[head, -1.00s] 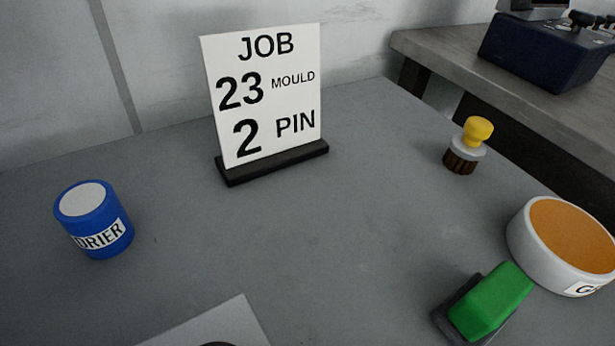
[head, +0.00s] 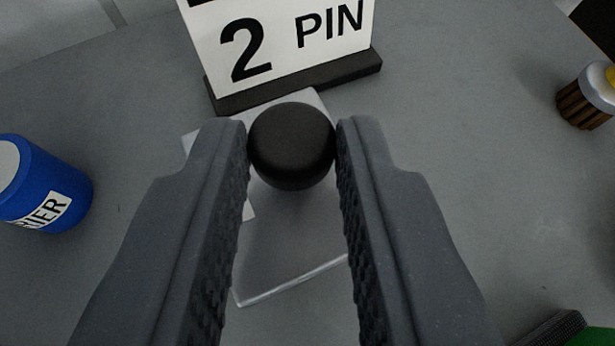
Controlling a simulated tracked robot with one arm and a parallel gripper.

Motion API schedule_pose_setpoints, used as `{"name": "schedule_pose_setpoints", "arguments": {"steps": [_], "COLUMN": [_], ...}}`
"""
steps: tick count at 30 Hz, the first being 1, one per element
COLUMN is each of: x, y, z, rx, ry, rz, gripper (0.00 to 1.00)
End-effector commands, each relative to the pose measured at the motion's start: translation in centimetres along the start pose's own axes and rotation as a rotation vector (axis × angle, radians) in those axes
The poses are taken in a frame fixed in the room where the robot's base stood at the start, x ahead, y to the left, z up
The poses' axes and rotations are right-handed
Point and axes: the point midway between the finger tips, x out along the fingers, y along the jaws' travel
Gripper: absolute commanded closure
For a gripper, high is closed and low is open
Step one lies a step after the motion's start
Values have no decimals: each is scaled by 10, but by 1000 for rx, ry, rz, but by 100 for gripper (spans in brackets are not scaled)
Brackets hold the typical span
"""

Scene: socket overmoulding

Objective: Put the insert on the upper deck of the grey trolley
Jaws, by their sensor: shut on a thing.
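My gripper (head: 291,140) reaches in from the bottom of the head view, its two ridged fingers on either side of a round black knob (head: 291,147). It is shut on the knob. Below the knob is a clear, glassy plate (head: 285,262) with a bright near edge; the knob seems to belong to it. Whether the plate touches the surface below, I cannot tell. I see no piece that I can name as the insert, and no grey trolley is recognisable.
A job sign (head: 290,40) on a black foot stands just beyond the knob. A blue drier tin (head: 45,185) is at left. A brush (head: 588,98) is at upper right, and a green object (head: 595,338) at lower right. Grey worktop (head: 490,200) is bare at right.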

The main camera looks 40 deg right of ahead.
Motion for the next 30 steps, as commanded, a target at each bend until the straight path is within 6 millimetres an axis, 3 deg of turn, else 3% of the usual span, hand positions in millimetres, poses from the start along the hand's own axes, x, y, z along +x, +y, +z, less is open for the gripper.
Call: {"name": "schedule_pose_setpoints", "arguments": {"steps": [5, 15, 16, 18, 30], "x": [13, 13, 13, 13, 11], "y": [0, 0, 0, 0, 0], "z": [25, 26, 26, 26, 26], "rx": [-1, -1, -1, -1, 0], "ry": [-1, -1, -2, -2, -3], "rz": [0, 0, 0, 0, 1], "gripper": [100, 100, 72, 56, 56]}}
